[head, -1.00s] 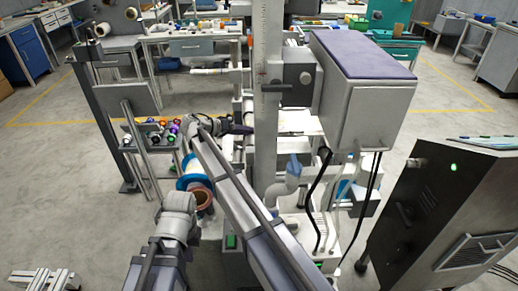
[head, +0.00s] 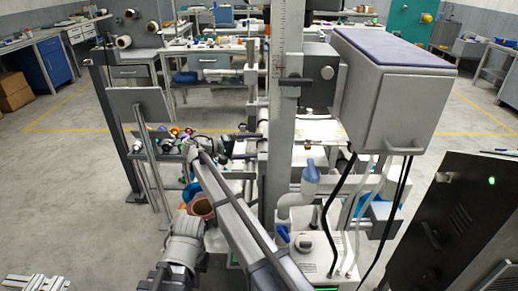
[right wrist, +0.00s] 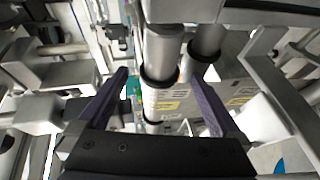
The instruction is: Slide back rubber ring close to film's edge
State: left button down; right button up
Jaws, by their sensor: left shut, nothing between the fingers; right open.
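In the right wrist view, a black rubber ring (right wrist: 158,81) goes around a pale roller (right wrist: 164,45) between my fingers. A second dark ring (right wrist: 203,53) is around a grey roller to its right. Another dark band sits lower on the pale roller. My right gripper (right wrist: 158,75) is open, with one purple finger on each side of the rollers; I cannot tell whether either touches. In the head view it reaches into the machine at the rollers. My left gripper (head: 187,222) is at the lower left, shut and empty, its fingertips largely hidden. The film's edge is not clear.
The machine's upright column (head: 284,110) and large grey box (head: 385,90) stand right of my arms. A brown-cored roll (head: 203,207) is beside my left wrist. Black cables hang below the box. A dark cabinet (head: 460,215) stands at the right. Open floor lies at the left.

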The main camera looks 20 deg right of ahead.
jog(key=shift+x, duration=1.35)
jog(key=shift+c, duration=0.2)
grip_shut()
